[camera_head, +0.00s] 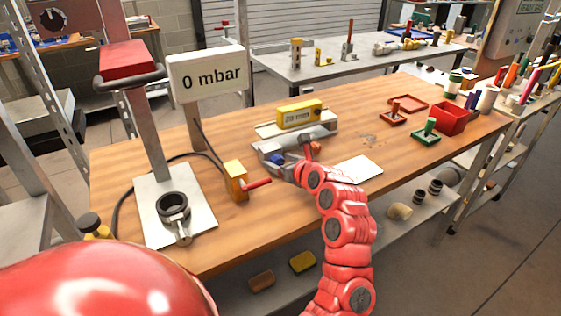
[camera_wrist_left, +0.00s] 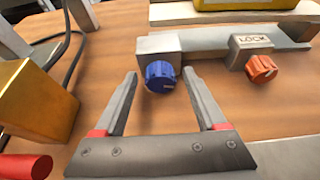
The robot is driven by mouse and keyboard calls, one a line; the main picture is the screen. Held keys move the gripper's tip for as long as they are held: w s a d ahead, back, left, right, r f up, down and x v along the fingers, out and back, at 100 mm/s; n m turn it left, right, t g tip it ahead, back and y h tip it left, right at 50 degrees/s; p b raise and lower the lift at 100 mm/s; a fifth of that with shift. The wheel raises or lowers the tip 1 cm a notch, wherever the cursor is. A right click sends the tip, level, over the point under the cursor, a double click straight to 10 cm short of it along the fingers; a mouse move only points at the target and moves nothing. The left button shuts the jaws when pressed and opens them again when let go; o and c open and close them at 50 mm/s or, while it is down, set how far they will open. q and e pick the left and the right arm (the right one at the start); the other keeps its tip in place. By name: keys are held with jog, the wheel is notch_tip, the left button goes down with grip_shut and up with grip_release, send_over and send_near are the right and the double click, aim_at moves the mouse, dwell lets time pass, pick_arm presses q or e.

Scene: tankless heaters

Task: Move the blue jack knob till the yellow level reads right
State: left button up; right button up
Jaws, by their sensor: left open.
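The blue jack knob (camera_wrist_left: 159,76) sits on the front of a grey block at the left end of the metal jack plate (camera_wrist_left: 215,40). It also shows in the head view (camera_head: 278,159), partly behind my gripper. The yellow level (camera_head: 299,114) lies on the plate above; its small display is too blurred to read surely. In the left wrist view only its lower edge (camera_wrist_left: 250,4) shows. My left gripper (camera_wrist_left: 159,82) is open, with one fingertip on each side of the blue knob and gaps visible. My right gripper is not in view.
An orange knob (camera_wrist_left: 261,68) under a LOCK label sits right of the blue one. A yellow block (camera_head: 235,180) with a red handle stands left, by a "0 mbar" sign (camera_head: 207,76). A white card (camera_head: 358,168) lies right of my arm. Red and green trays stand farther right.

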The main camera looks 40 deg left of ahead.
pick_arm(q)
jog(key=shift+a, duration=0.15)
grip_shut()
jog(key=shift+w+f, duration=0.1)
dwell(0.4)
jog(key=shift+w+m+g+y, duration=0.15)
jog(key=shift+m+g+y, duration=0.15)
jog(key=shift+m+g, duration=0.55)
jog(key=shift+f+m+g+y, duration=0.1)
jog(key=shift+m+g+y, duration=0.5)
jog(key=shift+m, duration=0.95)
jog(key=shift+p, duration=0.3)
